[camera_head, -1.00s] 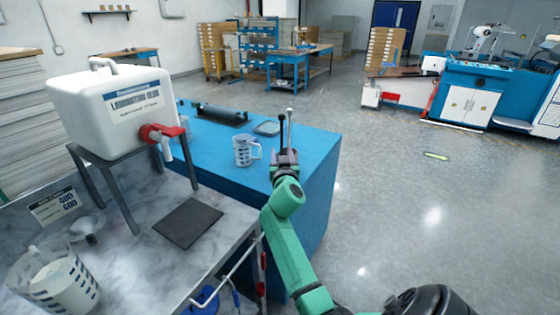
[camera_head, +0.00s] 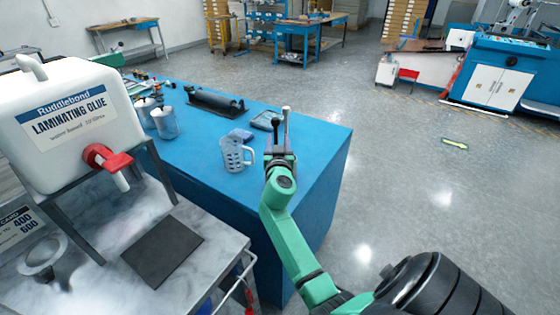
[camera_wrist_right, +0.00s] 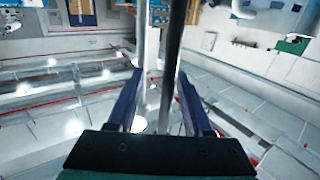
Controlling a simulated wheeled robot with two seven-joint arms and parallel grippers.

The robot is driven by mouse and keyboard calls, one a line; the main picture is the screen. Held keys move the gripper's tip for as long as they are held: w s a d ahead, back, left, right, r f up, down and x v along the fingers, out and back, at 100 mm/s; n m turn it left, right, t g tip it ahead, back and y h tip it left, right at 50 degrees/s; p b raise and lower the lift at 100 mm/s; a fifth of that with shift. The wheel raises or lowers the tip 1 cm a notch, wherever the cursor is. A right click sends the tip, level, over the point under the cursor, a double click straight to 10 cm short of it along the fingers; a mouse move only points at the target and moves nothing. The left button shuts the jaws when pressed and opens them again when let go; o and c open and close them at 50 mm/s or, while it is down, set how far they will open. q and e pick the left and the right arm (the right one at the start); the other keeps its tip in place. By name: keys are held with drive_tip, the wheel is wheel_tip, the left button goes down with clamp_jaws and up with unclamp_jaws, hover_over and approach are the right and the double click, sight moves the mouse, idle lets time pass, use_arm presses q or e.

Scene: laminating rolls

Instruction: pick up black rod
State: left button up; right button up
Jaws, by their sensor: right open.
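The black rod (camera_head: 277,130) stands upright beside a pale metal rod (camera_head: 286,116), each with a rounded top, at the right end of the blue bench in the head view. My right gripper (camera_head: 280,158) is there, in front of their lower parts, and hides their lower ends. In the right wrist view, my right gripper (camera_wrist_right: 158,80) is open. The dark rod (camera_wrist_right: 172,60) and the pale rod (camera_wrist_right: 142,60) both run down between its two fingers. I cannot tell whether a finger touches either. My left gripper is out of view.
The blue bench (camera_head: 310,170) holds a measuring jug (camera_head: 235,155), metal cans (camera_head: 164,123) and a black roller (camera_head: 215,102). A white glue container (camera_head: 65,120) stands on a frame at left, near a dark mat (camera_head: 155,250).

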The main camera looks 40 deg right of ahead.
sight(275, 140)
drive_tip(key=shift+s+a+r, duration=0.3)
drive_tip(key=shift+a+r, duration=0.2)
drive_tip(key=shift+a, duration=0.3)
drive_tip(key=shift+c, duration=1.2)
drive_tip(key=shift+s+a+r, duration=0.35)
drive_tip(key=shift+s+a, duration=0.05)
clamp_jaws()
drive_tip(key=shift+w+d+f, duration=0.1)
drive_tip(key=shift+d+f, duration=0.1)
drive_tip(key=shift+d, duration=0.05)
drive_tip(key=shift+w+d+f, duration=0.1)
drive_tip(key=shift+d+f, duration=0.05)
drive_tip(key=shift+d, duration=0.05)
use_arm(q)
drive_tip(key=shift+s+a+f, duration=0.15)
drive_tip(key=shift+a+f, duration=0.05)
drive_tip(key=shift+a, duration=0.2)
use_arm(e)
drive_tip(key=shift+a, duration=0.15)
drive_tip(key=shift+f, duration=0.15)
